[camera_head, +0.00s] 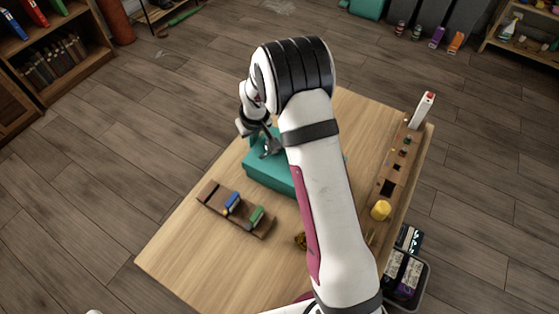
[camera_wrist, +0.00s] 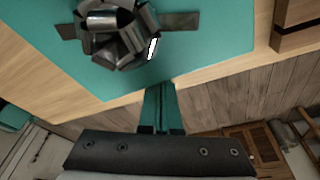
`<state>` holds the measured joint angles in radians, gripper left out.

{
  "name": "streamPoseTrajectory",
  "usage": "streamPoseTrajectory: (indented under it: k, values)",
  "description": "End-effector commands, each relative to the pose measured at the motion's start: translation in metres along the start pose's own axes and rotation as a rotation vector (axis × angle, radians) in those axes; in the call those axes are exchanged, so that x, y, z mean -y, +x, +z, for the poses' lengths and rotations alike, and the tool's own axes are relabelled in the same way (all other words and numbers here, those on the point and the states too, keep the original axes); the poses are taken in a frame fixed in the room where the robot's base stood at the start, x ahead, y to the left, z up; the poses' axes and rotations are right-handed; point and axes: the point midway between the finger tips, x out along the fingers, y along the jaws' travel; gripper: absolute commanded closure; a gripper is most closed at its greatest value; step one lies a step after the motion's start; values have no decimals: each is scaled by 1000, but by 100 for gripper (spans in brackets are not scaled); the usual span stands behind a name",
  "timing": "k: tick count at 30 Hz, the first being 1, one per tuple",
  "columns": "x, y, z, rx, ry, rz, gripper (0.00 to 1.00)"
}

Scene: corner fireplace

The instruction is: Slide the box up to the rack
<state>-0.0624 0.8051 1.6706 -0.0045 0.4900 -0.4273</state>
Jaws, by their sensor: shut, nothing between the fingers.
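The box is a flat teal box (camera_head: 268,178) with a dark shiny bow on top, lying on the wooden table. Its lid fills much of the wrist view (camera_wrist: 210,55). A brown slotted rack (camera_head: 213,197) holding a blue and a green item lies in front of the box, with a strip of bare table between them. My gripper (camera_head: 262,138) is low at the box's far left side. In the wrist view its shut, empty fingers (camera_wrist: 161,93) are at the box's edge; I cannot tell whether they touch it. My arm hides the box's right part.
A long wooden holder (camera_head: 389,186) with square holes runs along the table's right edge, with a white red-topped item (camera_head: 423,108) and a yellow piece (camera_head: 381,210). A small amber object (camera_head: 300,241) lies near my arm. The table's front left is clear.

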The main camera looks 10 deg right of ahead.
Motion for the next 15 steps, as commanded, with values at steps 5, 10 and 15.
streamPoseTrajectory:
  k: [5, 10, 15]
  values:
    - [-3, -2, 6, 0, 1, -1, 100]
    - [-6, -3, 12, 1, 0, -1, 100]
    - [-9, -5, 18, 1, 1, 0, 100]
